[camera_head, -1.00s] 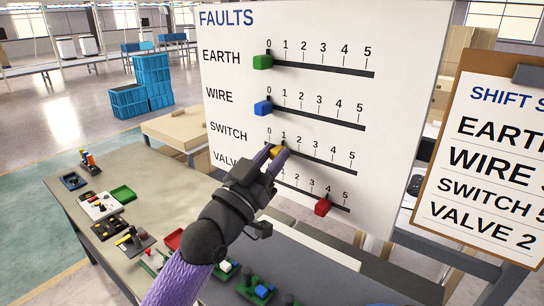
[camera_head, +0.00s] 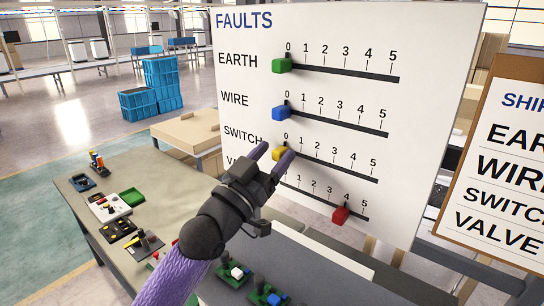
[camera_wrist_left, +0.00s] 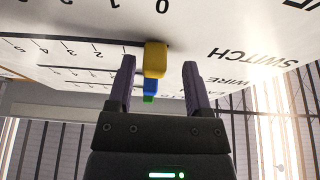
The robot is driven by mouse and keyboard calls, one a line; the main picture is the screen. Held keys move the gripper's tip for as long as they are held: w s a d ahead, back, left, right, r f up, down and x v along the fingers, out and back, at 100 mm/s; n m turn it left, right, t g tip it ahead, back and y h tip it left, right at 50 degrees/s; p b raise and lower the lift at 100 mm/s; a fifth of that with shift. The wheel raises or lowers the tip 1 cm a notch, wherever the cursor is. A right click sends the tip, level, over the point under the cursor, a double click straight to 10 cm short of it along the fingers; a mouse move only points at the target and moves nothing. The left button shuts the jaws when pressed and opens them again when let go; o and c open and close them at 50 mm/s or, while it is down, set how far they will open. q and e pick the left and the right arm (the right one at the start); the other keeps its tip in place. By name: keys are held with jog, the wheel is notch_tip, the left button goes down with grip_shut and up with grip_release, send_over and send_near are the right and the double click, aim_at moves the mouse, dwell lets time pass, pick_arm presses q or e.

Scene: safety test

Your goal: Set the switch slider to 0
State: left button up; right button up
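The white FAULTS board (camera_head: 430,130) has slider tracks marked 0 to 5. The yellow SWITCH slider (camera_head: 280,154) is at the left end of its track, at the 0 mark; the fingers partly cover it in the head view. My left gripper (camera_head: 274,156) is in front of it and open. In the left wrist view the yellow knob (camera_wrist_left: 155,59) stands between the finger tips, with a gap to each finger. My right gripper is not in view.
The green EARTH slider (camera_head: 282,66) and blue WIRE slider (camera_head: 281,113) are at 0. The red VALVE slider (camera_head: 340,215) is near 4. A clipboard (camera_head: 500,160) is at the right. A workbench (camera_head: 150,180) with small parts stands below left.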

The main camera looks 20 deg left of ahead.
pick_arm(q)
jog(key=shift+d, duration=0.1)
jog(key=b+v, duration=0.3)
jog(key=v, duration=0.7)
